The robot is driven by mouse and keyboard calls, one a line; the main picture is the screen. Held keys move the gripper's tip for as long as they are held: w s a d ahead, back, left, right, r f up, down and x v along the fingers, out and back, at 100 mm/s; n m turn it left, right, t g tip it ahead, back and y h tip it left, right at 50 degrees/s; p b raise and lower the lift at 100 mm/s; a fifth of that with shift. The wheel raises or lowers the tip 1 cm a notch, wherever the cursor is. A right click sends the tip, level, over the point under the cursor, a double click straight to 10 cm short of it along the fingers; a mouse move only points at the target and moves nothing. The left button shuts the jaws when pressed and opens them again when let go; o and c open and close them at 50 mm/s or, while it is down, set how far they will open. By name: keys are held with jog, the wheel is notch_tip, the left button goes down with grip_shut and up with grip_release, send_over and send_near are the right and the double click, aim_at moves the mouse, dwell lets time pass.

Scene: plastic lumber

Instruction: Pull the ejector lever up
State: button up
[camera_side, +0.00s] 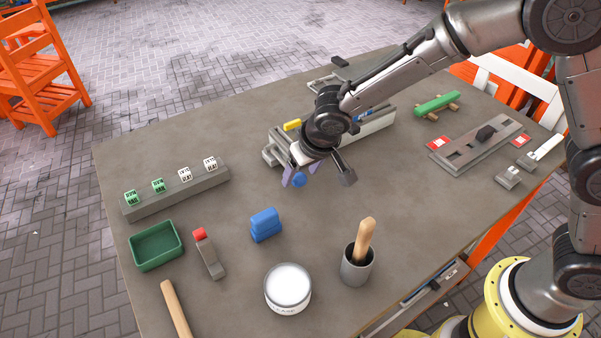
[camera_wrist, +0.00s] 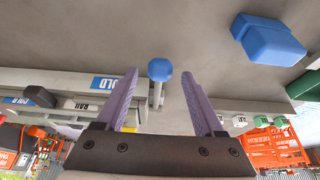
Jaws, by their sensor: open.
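The ejector lever shows a round blue knob (camera_side: 299,181) at the front of a grey machine (camera_side: 375,124). In the wrist view the blue knob (camera_wrist: 160,69) sits on a short grey stem (camera_wrist: 158,94) between my fingers. My gripper (camera_side: 300,177) has two purple fingers, which are open. In the wrist view one finger of my gripper (camera_wrist: 160,77) is on each side of the knob, with visible gaps. No contact shows. My wrist hides much of the machine and the lever's base in the side view.
A blue block (camera_side: 265,224) lies on the table in front of the lever. A grey cup (camera_side: 357,266) with a wooden handle and a white-topped tin (camera_side: 288,288) stand nearer. A rack with small cubes (camera_side: 178,190) is at left. The table (camera_side: 310,222) is bare around the lever's front.

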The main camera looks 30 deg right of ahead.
jog(key=shift+w+f, duration=0.25)
jog(key=shift+f, duration=0.3)
grip_shut()
dwell(1.1)
